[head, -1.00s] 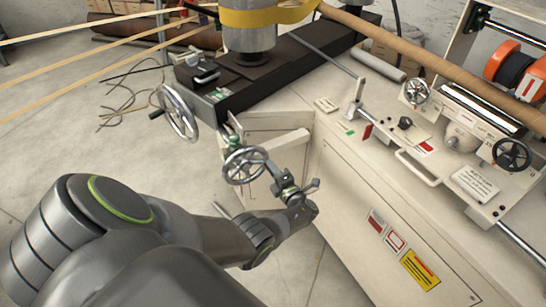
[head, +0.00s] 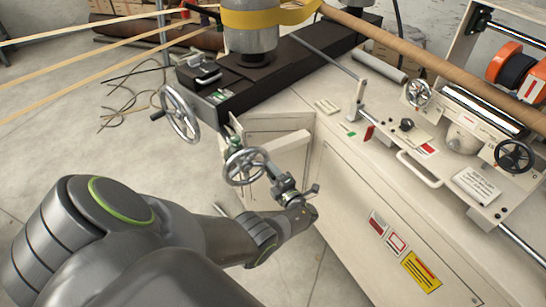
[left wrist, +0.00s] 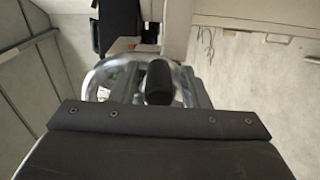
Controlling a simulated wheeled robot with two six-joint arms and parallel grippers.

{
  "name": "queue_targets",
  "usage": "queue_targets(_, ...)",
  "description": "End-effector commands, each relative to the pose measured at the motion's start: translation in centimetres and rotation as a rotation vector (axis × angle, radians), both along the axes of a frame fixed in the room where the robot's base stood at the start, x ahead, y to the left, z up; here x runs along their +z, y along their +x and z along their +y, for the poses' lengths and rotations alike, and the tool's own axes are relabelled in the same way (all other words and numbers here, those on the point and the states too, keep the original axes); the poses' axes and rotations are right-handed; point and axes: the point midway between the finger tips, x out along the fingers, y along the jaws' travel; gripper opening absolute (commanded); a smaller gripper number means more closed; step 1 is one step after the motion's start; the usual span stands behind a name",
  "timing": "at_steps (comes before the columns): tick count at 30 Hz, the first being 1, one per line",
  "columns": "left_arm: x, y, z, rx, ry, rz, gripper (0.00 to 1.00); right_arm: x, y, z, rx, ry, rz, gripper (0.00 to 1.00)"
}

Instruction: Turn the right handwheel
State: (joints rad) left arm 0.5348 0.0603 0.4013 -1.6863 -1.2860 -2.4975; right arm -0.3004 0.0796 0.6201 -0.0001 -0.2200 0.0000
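A silver handwheel (head: 246,149) stands at the front corner of the cream machine, in the middle of the head view. A larger silver handwheel (head: 180,113) is to its left on the black beam. My left arm reaches in from the lower left, and its gripper (head: 272,174) is at the right side of the middle wheel. In the left wrist view a black knob (left wrist: 159,83) stands in front of the gripper, with the silver rim (left wrist: 96,82) behind and to its left. Whether the fingers touch the knob is unclear. My right gripper is not in view.
A black handwheel (head: 514,155) and a small chrome-rimmed wheel (head: 418,93) are on the carriage at the right. The cream cabinet (head: 350,205) stands close beside my left forearm. Cables lie on the floor (head: 60,130) at the left, which is mostly clear.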

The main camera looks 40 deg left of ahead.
Motion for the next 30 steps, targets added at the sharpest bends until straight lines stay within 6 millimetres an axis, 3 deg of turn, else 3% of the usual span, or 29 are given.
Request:
queue_targets(9, 0.1, 0.0, -0.1, -0.001, 0.0, -0.001, 0.44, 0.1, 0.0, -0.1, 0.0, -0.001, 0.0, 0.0)
queue_targets(14, 0.1, -0.6, -1.6, -0.003, -0.003, 0.001, 0.44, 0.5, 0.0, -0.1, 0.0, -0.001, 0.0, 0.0)
queue_targets(30, -0.1, -5.4, -13.1, -0.002, -0.004, 0.002, 0.44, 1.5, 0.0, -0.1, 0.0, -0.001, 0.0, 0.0)
